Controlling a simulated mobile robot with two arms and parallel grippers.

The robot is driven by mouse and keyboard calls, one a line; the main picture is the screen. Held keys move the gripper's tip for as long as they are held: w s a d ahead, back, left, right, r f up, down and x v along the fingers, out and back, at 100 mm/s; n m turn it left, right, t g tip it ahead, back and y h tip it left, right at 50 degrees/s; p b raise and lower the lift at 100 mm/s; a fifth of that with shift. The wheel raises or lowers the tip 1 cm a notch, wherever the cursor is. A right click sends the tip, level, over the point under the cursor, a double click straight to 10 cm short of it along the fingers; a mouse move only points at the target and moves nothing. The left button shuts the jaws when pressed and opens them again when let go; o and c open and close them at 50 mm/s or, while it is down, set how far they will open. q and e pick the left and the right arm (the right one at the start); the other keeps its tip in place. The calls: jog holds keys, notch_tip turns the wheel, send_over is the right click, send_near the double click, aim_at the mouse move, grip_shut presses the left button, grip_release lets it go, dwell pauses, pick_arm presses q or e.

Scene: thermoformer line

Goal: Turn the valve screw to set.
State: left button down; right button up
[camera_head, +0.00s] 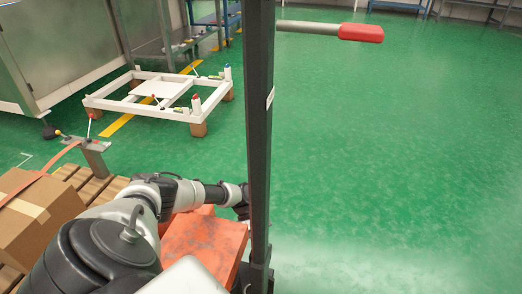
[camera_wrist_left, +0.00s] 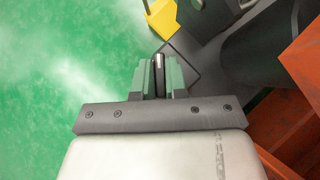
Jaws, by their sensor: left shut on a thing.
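In the left wrist view my left gripper (camera_wrist_left: 159,75) is shut, with a narrow dark, shiny-topped piece between its two grey-green fingers. This piece, which looks like the valve screw (camera_wrist_left: 158,63), is mostly hidden by the fingers. In the head view my left arm reaches from the lower left to the dark upright post. Its gripper is hidden at or behind the post there, so the screw does not show in that view. My right gripper is not in view.
The dark post (camera_head: 260,120) carries a lever with a red handle (camera_head: 360,33). Orange metalwork (camera_head: 205,243) lies below my arm. A cardboard box (camera_head: 35,215) sits on a pallet at left. A white frame (camera_head: 160,103) stands behind. The green floor at right is clear.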

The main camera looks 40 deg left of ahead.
pick_arm(q)
jog(key=m+g+b, duration=0.1)
jog(key=m+g, duration=0.1)
jog(key=m, duration=0.1)
jog(key=shift+w+d+f+y, duration=0.1)
jog(key=shift+f+y, duration=0.05)
jog(key=shift+y, duration=0.25)
jog(key=m+g+y, duration=0.1)
jog(key=m+g, duration=0.1)
jog(key=shift+m+b, duration=0.3)
jog(key=shift+b, duration=0.1)
jog(key=shift+d+m+g+y, duration=0.1)
jog(key=shift+m+g+y, duration=0.55)
jog(key=shift+m, duration=0.45)
jog(key=shift+m+g+y, duration=0.45)
jog(key=shift+m+y, duration=0.3)
jog(key=shift+m, duration=0.35)
jog(key=c, duration=1.2)
grip_release()
jog(key=shift+o, duration=0.2)
jog(key=shift+w, duration=0.1)
jog(key=shift+r, duration=0.2)
